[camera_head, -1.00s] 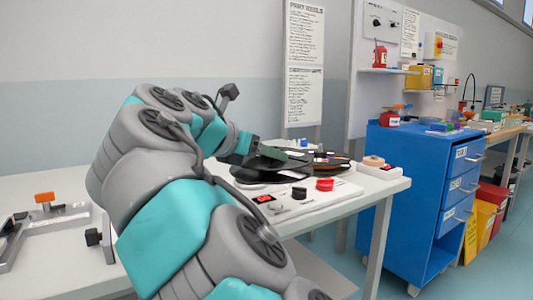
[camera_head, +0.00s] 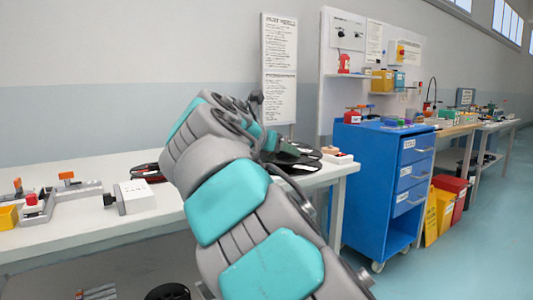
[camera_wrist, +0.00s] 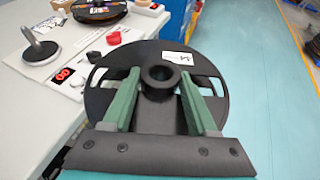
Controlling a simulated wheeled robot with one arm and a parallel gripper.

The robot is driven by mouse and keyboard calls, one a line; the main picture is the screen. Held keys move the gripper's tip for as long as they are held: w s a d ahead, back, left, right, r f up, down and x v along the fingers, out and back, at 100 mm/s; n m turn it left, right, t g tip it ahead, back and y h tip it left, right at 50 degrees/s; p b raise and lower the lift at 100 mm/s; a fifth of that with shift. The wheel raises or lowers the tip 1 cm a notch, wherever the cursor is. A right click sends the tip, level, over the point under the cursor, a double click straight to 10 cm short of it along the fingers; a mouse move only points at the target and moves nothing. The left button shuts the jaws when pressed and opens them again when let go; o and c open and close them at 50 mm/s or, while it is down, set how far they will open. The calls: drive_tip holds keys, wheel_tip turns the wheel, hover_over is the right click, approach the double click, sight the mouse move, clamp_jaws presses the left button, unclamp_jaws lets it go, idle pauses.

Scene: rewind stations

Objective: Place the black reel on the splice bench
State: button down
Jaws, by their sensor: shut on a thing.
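The black reel (camera_wrist: 103,97) shows large in the wrist view, with a round raised hub and a white label on its face. My gripper (camera_wrist: 158,92) is shut on it, its green fingers on either side of the hub. The reel hangs beyond the white bench's edge, above the blue-green floor. In the head view my gripper (camera_head: 276,146) is partly hidden by my arm, with dark reel shapes around it. No sign marks the splice bench; a long white bench (camera_head: 98,168) carries a metal fixture (camera_head: 70,192) with an orange knob at left.
In the wrist view, a bare spindle (camera_wrist: 40,47), a red button (camera_wrist: 113,38) and another dark reel (camera_wrist: 98,10) are on the white bench. A blue drawer cabinet (camera_head: 372,180) stands right of the bench. Open floor (camera_head: 470,235) lies at the right.

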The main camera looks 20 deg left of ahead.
sight(303, 150)
drive_tip(key=shift+n+y, duration=0.4)
drive_tip(key=shift+y, duration=0.1)
drive_tip(key=w+d, duration=0.1)
drive_tip(key=w, duration=0.1)
drive_tip(key=w+d, duration=0.2)
drive_tip(key=w+d+f, duration=0.1)
drive_tip(key=shift+w+d+f, duration=0.1)
drive_tip(key=shift+w+d, duration=0.05)
drive_tip(key=shift+w, duration=0.25)
drive_tip(key=w+d+f+n+y, duration=0.1)
drive_tip(key=w+d+f+y, duration=0.1)
drive_tip(key=w+d+f, duration=0.4)
drive_tip(key=w+d+f+n+y, duration=0.15)
drive_tip(key=d+f, duration=0.25)
drive_tip(key=d, duration=0.4)
wheel_tip(303, 150, down, 7)
drive_tip(key=s+d+n+y, duration=0.1)
drive_tip(key=s+n+y, duration=0.1)
drive_tip(key=n, duration=0.1)
drive_tip(key=shift+d+f+t, duration=0.15)
drive_tip(key=shift+t, duration=0.25)
